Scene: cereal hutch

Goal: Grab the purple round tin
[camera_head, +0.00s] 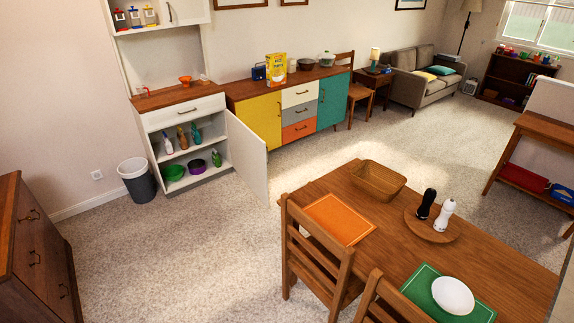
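A low round purple thing (196,166), which looks like the purple round tin, sits on the bottom shelf of the open white hutch (206,170). It stands between a green round bowl or tin (174,173) on its left and a small green item (217,159) on its right. It is small and far off, so details are hard to tell. The hutch door (247,160) hangs open on the right side. Neither of my grippers is in this view.
A grey bin (138,182) stands on the floor left of the hutch. A dark dresser (38,250) is at the near left. A dining table (400,262) with chairs (318,255) fills the near right. Carpet (190,250) between them is clear.

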